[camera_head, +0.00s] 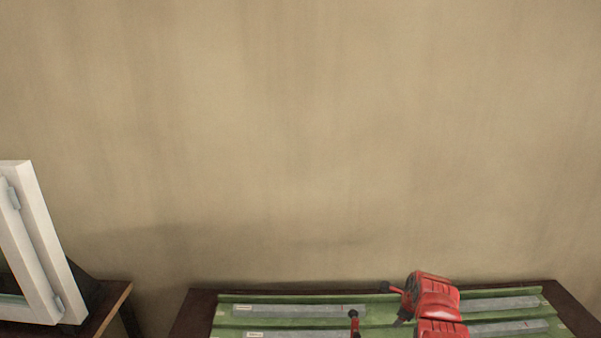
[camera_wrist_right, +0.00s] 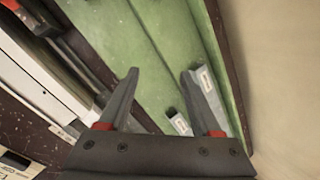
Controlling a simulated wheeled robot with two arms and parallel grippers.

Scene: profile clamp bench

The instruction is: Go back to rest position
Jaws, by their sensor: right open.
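My right gripper (camera_wrist_right: 160,88) shows in the right wrist view, with its two dark fingers spread apart and nothing between them. It is over the green fixture (camera_wrist_right: 125,40), near the ends of two grey profiles with white labels; one profile end (camera_wrist_right: 208,84) is close to the right finger, the other (camera_wrist_right: 180,123) is lower between the fingers. Neither gripper is visible in the head view. There, the green fixture (camera_head: 285,299) lies on a dark bench, with grey profiles (camera_head: 300,311) in it. My left gripper is in no view.
Red clamps (camera_head: 435,300) stand up from the fixture in the head view; a thin dark and red handle (camera_head: 354,322) rises left of them. A white frame (camera_head: 45,240) leans over a wooden table (camera_head: 110,300) at left. A plain beige wall (camera_head: 300,130) is behind.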

